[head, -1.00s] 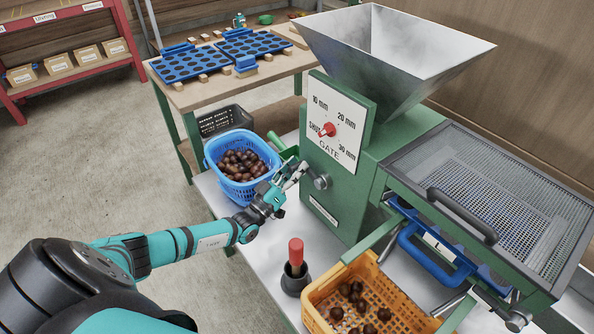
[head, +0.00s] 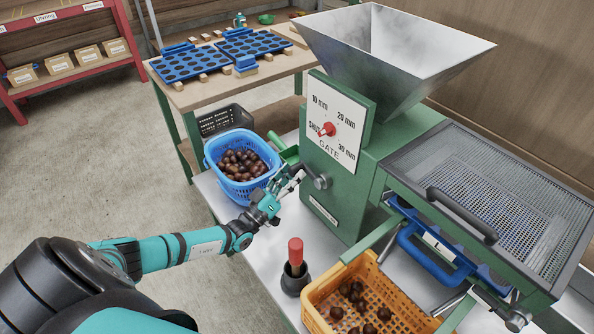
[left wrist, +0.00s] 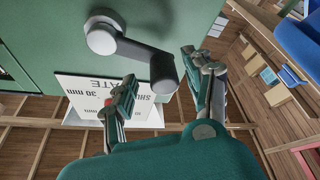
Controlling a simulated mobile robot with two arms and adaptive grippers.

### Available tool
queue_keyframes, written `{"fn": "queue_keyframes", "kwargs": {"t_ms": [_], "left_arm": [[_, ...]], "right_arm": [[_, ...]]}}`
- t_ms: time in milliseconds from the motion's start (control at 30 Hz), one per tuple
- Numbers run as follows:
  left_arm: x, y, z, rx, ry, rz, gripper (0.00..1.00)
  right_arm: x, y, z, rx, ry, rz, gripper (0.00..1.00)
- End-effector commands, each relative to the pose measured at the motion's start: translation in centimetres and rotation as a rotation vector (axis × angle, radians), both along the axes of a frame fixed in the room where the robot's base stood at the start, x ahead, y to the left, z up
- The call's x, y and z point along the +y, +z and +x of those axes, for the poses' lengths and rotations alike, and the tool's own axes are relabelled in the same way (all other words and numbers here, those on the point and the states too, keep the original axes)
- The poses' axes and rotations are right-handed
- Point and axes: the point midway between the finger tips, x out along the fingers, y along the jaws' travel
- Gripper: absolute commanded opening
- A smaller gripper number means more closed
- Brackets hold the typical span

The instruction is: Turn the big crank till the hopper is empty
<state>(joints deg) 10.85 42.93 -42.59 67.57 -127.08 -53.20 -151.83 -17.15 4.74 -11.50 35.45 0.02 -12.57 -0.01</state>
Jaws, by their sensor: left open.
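The grey crank (head: 322,182) sits on the near side of the green machine, low beneath the gate dial. In the left wrist view the crank's arm (left wrist: 135,50) runs to a rounded dark grip (left wrist: 164,76). My left gripper (head: 291,182) is open, its fingers spread on either side of that grip in the left wrist view (left wrist: 165,92); I cannot tell whether they touch it. The metal hopper (head: 395,50) stands on top; its visible inner walls are bare and its bottom is hidden. The red gate knob (head: 327,129) is on the white dial. My right gripper is out of view.
A blue basket (head: 216,186) of chestnuts stands left of the machine. A yellow crate (head: 318,294) with several chestnuts is below the outlet, next to a red-handled tool (head: 295,255). A mesh-covered tray (head: 480,170) extends right. A table (head: 190,95) with blue trays stands behind.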

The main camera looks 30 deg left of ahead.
Motion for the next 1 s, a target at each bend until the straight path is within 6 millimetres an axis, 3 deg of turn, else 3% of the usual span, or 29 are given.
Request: {"fn": "queue_keyframes", "kwargs": {"t_ms": [200,433,633,1000], "left_arm": [[0.8,-1.7,-4.6,0.006,-0.001,0.002,0.53],[1.3,-2.9,-8.0,0.004,-0.003,0.002,0.53],[1.5,-3.2,-9.0,0.002,-0.002,0.002,0.53],[1.5,-3.2,-9.0,0.002,-0.002,0.002,0.53]], "right_arm": [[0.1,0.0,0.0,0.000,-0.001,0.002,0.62],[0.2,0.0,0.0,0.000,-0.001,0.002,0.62],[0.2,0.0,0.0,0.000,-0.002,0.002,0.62],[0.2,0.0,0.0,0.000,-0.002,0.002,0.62]]}}
